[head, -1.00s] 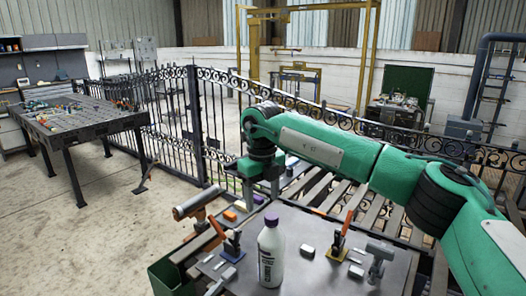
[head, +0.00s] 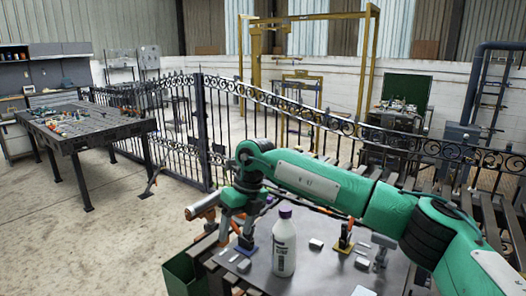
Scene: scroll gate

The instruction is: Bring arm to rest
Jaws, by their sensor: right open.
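My right arm comes in from the right, green with black joints, and reaches across over the work table (head: 318,272). My right gripper (head: 238,222) points down over the table's far left part. It is open, and nothing shows between its fingers. A white bottle (head: 284,250) with a purple cap stands upright on the table, to the right of the gripper and nearer the camera, apart from it. My left gripper is not in view.
Close to the gripper are a toggle clamp (head: 245,243) with an orange handle and a metal cylinder (head: 202,207). A second clamp (head: 345,238) stands right of the bottle. A black iron gate (head: 204,130) runs behind. Open floor (head: 100,245) lies left.

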